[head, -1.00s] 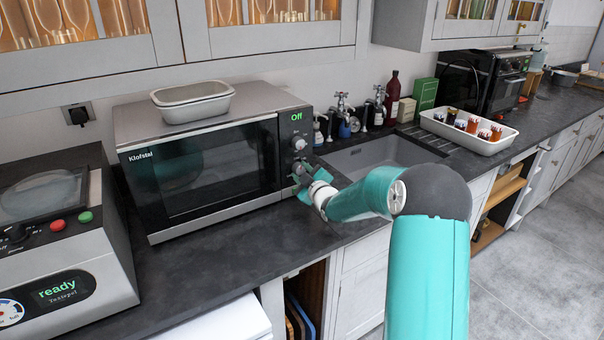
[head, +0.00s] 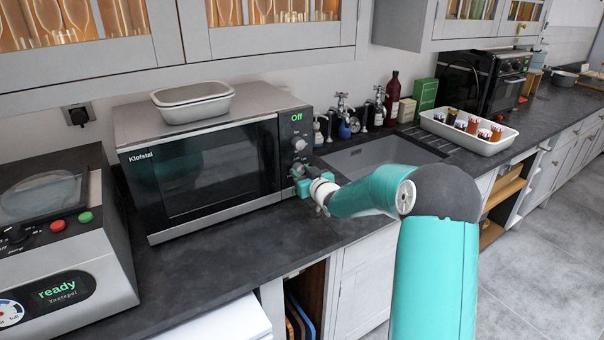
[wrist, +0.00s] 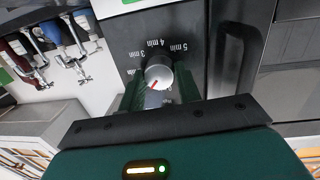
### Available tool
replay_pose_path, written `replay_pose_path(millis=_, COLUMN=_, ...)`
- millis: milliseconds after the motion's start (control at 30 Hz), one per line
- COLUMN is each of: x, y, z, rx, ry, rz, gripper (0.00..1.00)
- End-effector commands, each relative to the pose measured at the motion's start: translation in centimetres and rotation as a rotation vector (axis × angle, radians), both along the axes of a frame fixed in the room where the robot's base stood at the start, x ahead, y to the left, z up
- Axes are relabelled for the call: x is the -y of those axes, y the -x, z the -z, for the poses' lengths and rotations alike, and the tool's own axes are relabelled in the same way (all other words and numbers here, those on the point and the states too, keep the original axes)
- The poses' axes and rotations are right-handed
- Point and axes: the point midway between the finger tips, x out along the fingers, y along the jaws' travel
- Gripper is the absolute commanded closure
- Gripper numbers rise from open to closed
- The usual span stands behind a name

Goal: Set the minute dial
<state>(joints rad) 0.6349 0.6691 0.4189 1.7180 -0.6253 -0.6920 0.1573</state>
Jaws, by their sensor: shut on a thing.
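The microwave (head: 190,160) stands on the counter with "Off" in green on its control panel. The minute dial (wrist: 157,72) is a round pale knob with a red pointer line, seen close in the wrist view. Printed marks for 3, 4 and 5 min sit around it, and other marks are hidden. The red line lies toward the lower left of the knob in that view. My gripper (wrist: 160,90) has one finger on each side of the knob and is shut on it.
An upper knob (head: 299,144) sits above my gripper on the panel. A white dish (head: 193,103) rests on the microwave. A sink (head: 375,157) and a white tray (head: 455,136) of jars lie to the right. A machine reading "ready" (head: 70,270) stands at the left.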

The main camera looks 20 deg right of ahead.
Motion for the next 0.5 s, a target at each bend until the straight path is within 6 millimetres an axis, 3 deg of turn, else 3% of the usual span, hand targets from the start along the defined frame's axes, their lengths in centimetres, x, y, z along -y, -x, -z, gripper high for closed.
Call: replay_pose_path(millis=500, x=0.26, y=0.01, z=0.1, rx=-0.095, ry=-0.477, rz=0.002, gripper=0.89)
